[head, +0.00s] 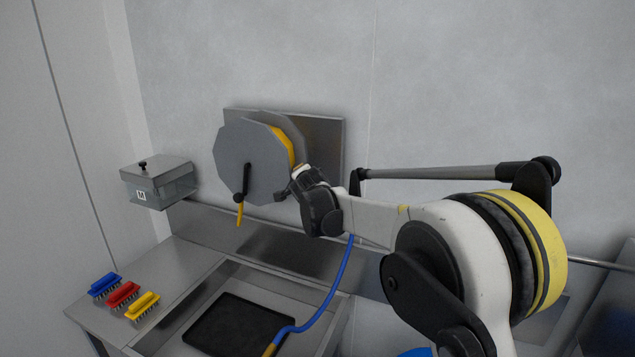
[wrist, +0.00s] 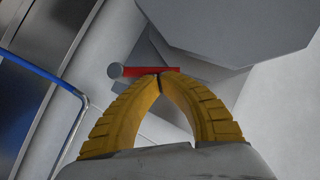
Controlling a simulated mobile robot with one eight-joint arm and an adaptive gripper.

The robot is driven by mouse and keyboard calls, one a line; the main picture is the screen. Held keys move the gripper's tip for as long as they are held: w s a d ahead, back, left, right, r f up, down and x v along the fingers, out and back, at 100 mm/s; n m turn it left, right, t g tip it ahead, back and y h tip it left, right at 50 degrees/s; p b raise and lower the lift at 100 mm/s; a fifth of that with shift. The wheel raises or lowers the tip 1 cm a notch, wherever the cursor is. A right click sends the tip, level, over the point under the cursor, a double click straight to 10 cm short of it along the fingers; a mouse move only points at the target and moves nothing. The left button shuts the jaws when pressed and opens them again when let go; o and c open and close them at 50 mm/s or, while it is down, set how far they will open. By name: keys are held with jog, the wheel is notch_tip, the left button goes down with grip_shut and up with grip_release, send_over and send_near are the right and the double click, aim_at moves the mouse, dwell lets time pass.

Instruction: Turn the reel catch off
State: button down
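A red bar with a round grey end, seemingly the reel catch (wrist: 140,71), lies across the picture just beyond my fingertips. My gripper (wrist: 160,76) has its yellow fingers together, tips meeting at the bar's lower edge; whether they touch it is unclear. In the head view my gripper (head: 284,194) is at the reel's lower right; the catch is hidden there.
A steel sink with a black mat (head: 238,325) is below, and a blue hose (head: 340,285) hangs into it. Blue, red and yellow brushes (head: 123,294) lie on the left counter. A lidded box (head: 160,182) marked M is on the wall at left.

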jog(key=shift+w+a+f+n+h, duration=0.15)
jog(key=shift+a+n+h, duration=0.15)
jog(key=shift+a+n, duration=0.2)
jog(key=shift+g, duration=0.3)
jog(key=shift+w+a, duration=0.1)
jog(key=shift+a, duration=0.15)
dwell(1.4)
